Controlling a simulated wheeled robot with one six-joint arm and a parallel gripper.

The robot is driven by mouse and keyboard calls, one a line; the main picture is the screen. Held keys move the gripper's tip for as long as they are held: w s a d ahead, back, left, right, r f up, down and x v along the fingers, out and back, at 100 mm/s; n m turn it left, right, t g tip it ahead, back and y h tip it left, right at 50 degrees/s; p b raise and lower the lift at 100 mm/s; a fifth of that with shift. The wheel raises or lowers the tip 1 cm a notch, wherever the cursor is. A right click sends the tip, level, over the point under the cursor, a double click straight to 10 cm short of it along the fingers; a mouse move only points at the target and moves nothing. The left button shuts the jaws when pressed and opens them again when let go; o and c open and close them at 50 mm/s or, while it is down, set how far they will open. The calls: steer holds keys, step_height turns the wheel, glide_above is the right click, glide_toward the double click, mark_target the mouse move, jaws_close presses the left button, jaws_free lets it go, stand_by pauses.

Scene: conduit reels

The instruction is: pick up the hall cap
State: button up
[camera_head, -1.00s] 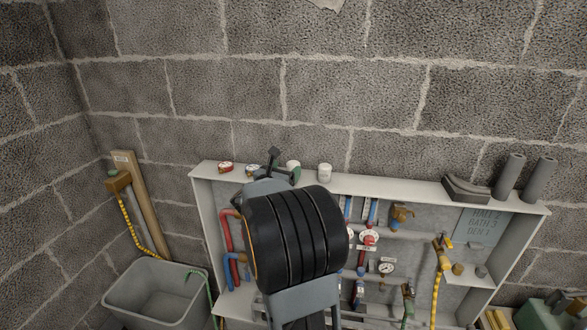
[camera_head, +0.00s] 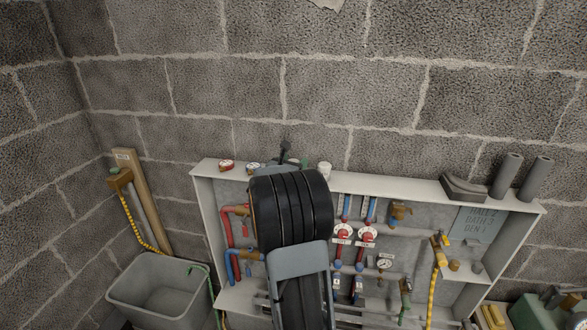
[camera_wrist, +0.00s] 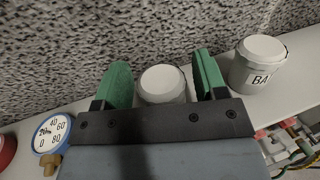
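A pale grey-white cap (camera_wrist: 162,84) stands on the cabinet's top ledge, between the two green fingers of my gripper (camera_wrist: 163,78) in the wrist view. A gap shows on each side of it, so the gripper is open. No label shows on this cap; its lower part is hidden behind the gripper body. A second white cap (camera_wrist: 259,64), with a label starting "BA", stands to the right, outside the fingers. It also shows in the head view (camera_head: 325,168). In the head view my gripper (camera_head: 293,161) is over the ledge, mostly hidden by my arm.
A blue-rimmed gauge (camera_wrist: 51,133) and a red gauge (camera_head: 226,165) sit to the left on the ledge. The cabinet (camera_head: 205,200) holds pipes and valves. Grey tubes (camera_head: 507,177) stand at the ledge's right end. The block wall (camera_head: 330,90) rises close behind.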

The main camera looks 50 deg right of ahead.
steer(key=c, duration=0.7)
steer(key=shift+c, duration=0.5)
steer(key=shift+r, duration=0.1)
